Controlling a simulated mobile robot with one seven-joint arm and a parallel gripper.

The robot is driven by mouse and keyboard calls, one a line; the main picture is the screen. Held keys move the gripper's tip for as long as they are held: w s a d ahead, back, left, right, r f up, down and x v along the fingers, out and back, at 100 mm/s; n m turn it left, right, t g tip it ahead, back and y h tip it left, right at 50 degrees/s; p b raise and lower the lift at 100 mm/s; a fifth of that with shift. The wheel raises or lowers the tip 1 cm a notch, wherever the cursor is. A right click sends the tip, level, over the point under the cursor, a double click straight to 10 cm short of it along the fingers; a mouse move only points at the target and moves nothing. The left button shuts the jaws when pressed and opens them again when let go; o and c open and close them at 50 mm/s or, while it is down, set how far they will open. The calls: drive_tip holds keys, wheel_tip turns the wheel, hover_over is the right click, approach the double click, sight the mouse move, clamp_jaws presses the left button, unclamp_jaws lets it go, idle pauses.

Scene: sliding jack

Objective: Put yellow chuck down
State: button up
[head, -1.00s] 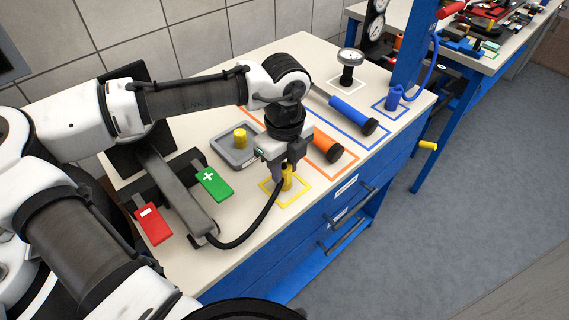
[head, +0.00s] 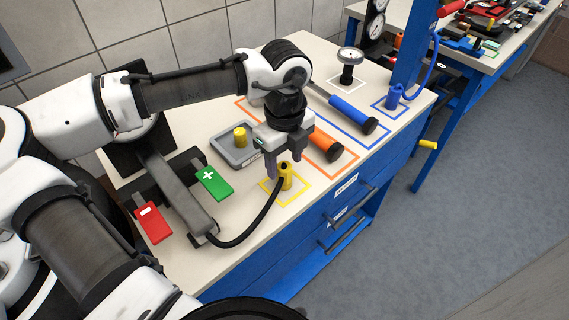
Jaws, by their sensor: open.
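The yellow chuck (head: 286,179) stands upright on the bench inside the yellow square outline (head: 301,199), with a black hose (head: 262,229) joined to its top. My gripper (head: 284,168) is open and empty. Its fingers point down, just above and behind the chuck in this view. I cannot tell whether a finger still touches the chuck.
A grey scale (head: 228,157) bearing a yellow cylinder (head: 240,134) sits behind left. An orange-handled tool (head: 327,145) and a blue-handled tool (head: 352,116) lie to the right. A green plus pedal (head: 214,182) and red minus pedal (head: 153,224) are left. A gauge (head: 349,64) stands at the back.

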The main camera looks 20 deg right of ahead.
sight(284, 166)
wheel_tip(284, 166, up, 10)
idle(0.3)
drive_tip(key=shift+r, duration=0.1)
idle(0.3)
